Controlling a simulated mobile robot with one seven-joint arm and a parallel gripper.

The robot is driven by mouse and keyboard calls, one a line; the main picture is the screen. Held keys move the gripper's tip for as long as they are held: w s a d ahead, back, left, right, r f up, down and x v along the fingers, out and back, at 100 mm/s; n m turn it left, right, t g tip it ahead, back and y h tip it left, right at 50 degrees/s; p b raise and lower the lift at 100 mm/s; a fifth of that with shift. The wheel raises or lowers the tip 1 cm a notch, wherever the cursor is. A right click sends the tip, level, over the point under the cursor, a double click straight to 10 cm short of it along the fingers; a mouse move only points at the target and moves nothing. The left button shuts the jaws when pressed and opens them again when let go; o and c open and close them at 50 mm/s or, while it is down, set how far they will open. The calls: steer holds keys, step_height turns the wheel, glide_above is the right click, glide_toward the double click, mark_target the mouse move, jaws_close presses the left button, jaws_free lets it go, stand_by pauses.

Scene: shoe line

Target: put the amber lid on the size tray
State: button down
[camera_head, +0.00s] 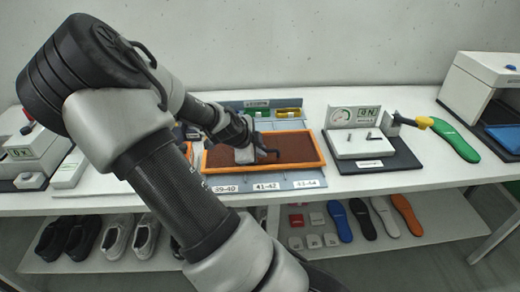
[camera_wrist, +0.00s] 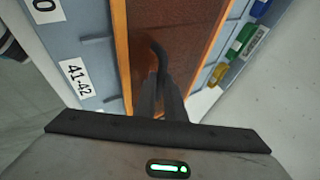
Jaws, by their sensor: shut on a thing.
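The amber lid (camera_head: 302,148), a brown see-through panel with an orange rim, lies flat over the grey-blue size tray (camera_head: 246,188). My gripper (camera_head: 262,153) is shut on the lid's dark curved handle, near the middle of the panel. In the wrist view, the lid (camera_wrist: 196,30) runs between strips of the tray (camera_wrist: 95,40) on both sides. The tray's front labels, including 41-42, are uncovered. The compartments under the lid are hidden. I cannot tell whether the lid touches the tray all round.
Green and yellow pieces (camera_head: 288,112) sit along the tray's back strip. A white block on a dark base (camera_head: 370,167) stands to the right, beside a green insole (camera_head: 455,140). Shoes and insoles (camera_head: 405,214) fill the lower shelf. Bare bench shows right of the lid.

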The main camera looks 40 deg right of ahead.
steer(key=c, duration=1.8)
jaws_free()
steer(key=shift+o, duration=0.2)
steer(key=shift+a, duration=0.1)
steer(key=p+v, duration=0.5)
steer(key=v, duration=1.2)
steer(key=shift+r, duration=0.2)
steer(key=shift+a, duration=0.1)
